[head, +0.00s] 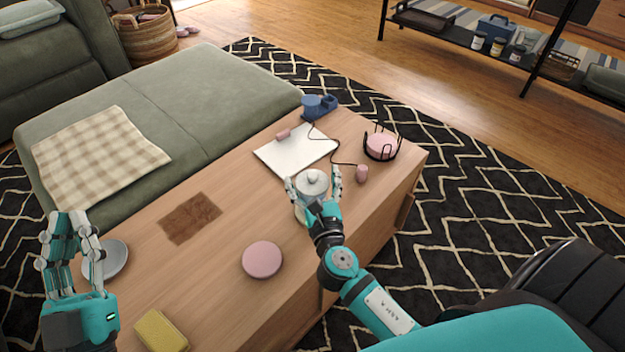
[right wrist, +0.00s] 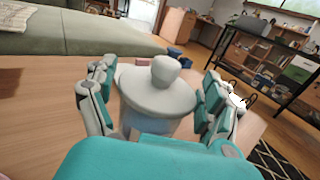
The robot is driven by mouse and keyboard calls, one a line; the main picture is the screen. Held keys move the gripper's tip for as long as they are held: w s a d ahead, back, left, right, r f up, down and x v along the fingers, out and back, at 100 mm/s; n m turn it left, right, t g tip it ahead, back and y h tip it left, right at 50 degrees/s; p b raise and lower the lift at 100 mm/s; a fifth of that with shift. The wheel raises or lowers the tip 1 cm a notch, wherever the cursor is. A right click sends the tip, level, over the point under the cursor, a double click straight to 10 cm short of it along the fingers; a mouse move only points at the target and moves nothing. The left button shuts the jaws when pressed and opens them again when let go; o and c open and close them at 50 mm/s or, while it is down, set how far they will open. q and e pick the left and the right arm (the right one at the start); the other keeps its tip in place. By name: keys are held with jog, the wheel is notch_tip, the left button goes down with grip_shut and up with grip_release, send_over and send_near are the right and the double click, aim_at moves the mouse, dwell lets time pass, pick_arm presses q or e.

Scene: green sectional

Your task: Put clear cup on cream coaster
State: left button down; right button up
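A pale, see-through cup with a whitish knobbed lid (head: 312,182) stands near the right edge of the wooden table; its lid (right wrist: 158,88) fills the middle of the right wrist view. A cream disc, seemingly the cream coaster (head: 299,213), shows partly beside and below the cup; whether the cup rests on it is hidden. My right gripper (head: 314,178) is open, with its fingers on both sides of the cup; firm contact does not show. My left gripper (head: 72,222) is open and empty at the left, in front of a grey-white plate (head: 118,262).
A pink disc (head: 262,259), yellow block (head: 161,332) and brown mat (head: 190,217) lie on the table.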

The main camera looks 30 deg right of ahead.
jog(key=shift+o, duration=0.8)
jog(key=v, duration=1.2)
jog(key=w+a+r+m+y, duration=0.3)
jog(key=a+r+m+y, duration=0.4)
jog(key=m, duration=0.6)
notch_tip(320, 180, up, 16)
jog(key=s+a+m+t+y, duration=0.1)
jog(key=m+t+y, duration=0.3)
jog(key=m, duration=1.3)
jog(key=shift+s+t, duration=0.65)
jog(key=shift+t, duration=0.55)
jog(key=shift+a+f, duration=0.1)
jog(key=shift+a, duration=0.05)
